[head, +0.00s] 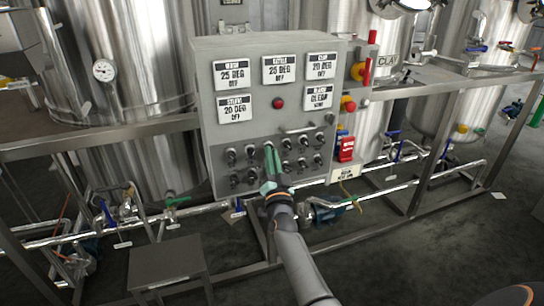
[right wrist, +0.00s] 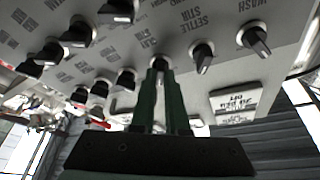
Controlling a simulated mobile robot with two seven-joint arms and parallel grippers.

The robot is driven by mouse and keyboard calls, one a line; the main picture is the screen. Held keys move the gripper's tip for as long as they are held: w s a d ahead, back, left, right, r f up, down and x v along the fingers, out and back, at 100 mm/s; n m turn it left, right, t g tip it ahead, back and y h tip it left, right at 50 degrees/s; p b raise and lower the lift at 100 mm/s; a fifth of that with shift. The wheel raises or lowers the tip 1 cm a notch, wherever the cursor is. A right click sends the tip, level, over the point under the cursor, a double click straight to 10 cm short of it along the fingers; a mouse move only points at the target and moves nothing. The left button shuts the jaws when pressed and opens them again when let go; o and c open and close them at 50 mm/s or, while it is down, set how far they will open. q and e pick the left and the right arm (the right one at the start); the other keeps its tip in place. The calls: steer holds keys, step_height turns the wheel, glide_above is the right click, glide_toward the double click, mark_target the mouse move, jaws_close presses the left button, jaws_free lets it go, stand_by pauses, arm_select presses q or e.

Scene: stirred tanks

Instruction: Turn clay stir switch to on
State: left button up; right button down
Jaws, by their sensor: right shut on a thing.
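The grey control panel (head: 208,110) stands in the middle of the head view with rows of black rotary switches below its displays. My right gripper (head: 270,152) reaches up to the upper switch row, its green fingers against the panel face. In the right wrist view the right gripper (right wrist: 160,75) is shut on a black switch knob (right wrist: 160,62). The label by it is upside down and seems to read clay stir, but is hard to read. The fingers cover most of the knob, so its setting cannot be told. My left gripper is not in view.
Other switches, such as the settle stir switch (right wrist: 203,55) and a wash switch (right wrist: 257,40), sit close beside the held one. A horizontal handle (head: 298,130) is above the switches. A small metal stool (head: 165,262) stands front left.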

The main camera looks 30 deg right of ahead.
steer(key=shift+r, duration=0.3)
steer(key=c, duration=0.9)
jaws_free()
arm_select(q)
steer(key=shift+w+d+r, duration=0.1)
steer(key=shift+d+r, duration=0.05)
arm_select(e)
steer(key=shift+d+f, duration=0.1)
steer(key=shift+f, duration=0.05)
steer(key=shift+f, duration=0.1)
